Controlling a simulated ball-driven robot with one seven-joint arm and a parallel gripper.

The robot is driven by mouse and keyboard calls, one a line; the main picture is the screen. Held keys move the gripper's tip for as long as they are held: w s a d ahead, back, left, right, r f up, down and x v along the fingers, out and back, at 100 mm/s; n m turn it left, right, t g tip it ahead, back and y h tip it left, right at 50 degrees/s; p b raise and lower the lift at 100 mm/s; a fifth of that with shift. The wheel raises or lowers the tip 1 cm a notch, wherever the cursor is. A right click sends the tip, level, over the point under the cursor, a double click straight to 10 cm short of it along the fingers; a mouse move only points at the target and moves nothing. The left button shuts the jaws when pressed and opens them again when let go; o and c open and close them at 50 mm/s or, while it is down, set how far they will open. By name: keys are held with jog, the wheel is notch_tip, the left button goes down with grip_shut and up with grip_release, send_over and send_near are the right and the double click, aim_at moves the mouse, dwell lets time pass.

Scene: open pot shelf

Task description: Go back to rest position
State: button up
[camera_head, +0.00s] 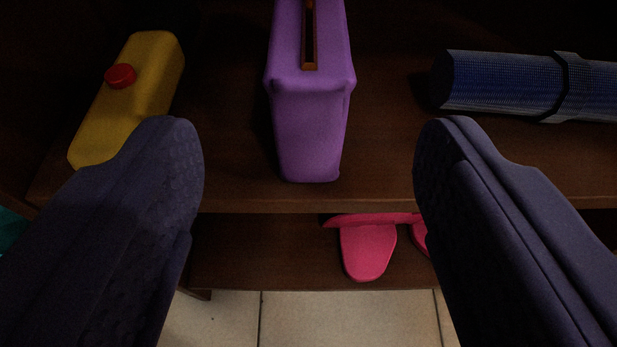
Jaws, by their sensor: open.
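My gripper (310,155) is open, its two dark blue-grey fingers spread wide at the left and right of the view. Nothing is between the pads. A purple box-like case (312,125) with a brown strip in its top stands on the upper wooden shelf, beyond and between the fingertips. I cannot tell how far the fingers are from it.
On the upper shelf (235,185), a yellow jug with a red cap (150,85) lies at left, partly behind the left finger. A rolled blue mat (500,85) with a dark strap lies at right. Pink slippers (368,250) sit on the lower shelf. Pale floor tiles (340,320) are clear in front.

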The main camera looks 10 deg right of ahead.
jog(key=shift+v, duration=1.05)
